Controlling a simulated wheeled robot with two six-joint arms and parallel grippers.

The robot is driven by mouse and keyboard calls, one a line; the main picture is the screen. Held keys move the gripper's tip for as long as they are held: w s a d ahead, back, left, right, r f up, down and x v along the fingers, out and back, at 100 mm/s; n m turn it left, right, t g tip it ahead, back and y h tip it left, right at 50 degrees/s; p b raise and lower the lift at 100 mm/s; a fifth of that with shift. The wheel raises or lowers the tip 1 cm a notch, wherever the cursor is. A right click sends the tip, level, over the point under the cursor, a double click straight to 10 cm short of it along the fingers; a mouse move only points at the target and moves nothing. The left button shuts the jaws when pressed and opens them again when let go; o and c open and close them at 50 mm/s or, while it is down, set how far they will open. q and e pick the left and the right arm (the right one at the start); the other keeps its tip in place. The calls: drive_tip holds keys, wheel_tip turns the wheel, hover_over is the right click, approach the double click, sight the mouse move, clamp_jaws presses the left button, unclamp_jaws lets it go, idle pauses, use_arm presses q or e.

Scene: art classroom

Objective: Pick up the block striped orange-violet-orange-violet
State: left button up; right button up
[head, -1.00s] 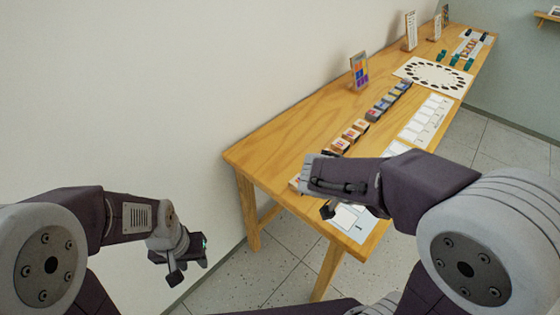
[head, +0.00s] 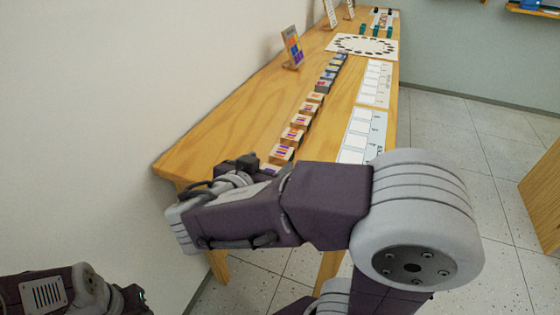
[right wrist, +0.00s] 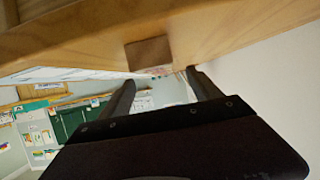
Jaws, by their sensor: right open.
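A row of small wooden blocks with coloured striped tops runs along the table in the head view. The nearest clear one (head: 281,154) shows orange and violet bands, and similar blocks (head: 291,136) (head: 300,121) stand behind it. The stripe orders are too small to tell, so I cannot pick out the named block. My right gripper (head: 240,165) is open and empty near the table's near end, left of the row. In the right wrist view its fingers (right wrist: 160,76) are apart, with a plain brown block side (right wrist: 148,53) beyond them. My left gripper (head: 132,300) is at the lower left, partly cut off.
The wooden table (head: 235,120) has bare wood left of the row. White printed sheets (head: 362,135) lie right of it. A colour card on a stand (head: 292,47) and a sheet with a ring of dark spots (head: 362,46) are farther back. My right arm hides the near table edge.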

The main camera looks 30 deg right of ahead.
sight(280, 154)
drive_tip(key=b+x, duration=0.1)
drive_tip(key=x, duration=0.6)
drive_tip(key=shift+d+f+b, duration=0.1)
drive_tip(key=shift+d+b, duration=0.2)
drive_tip(key=shift+d, duration=0.15)
drive_tip(key=shift+w+d, duration=0.2)
drive_tip(key=shift+w, duration=0.1)
drive_tip(key=c, duration=1.4)
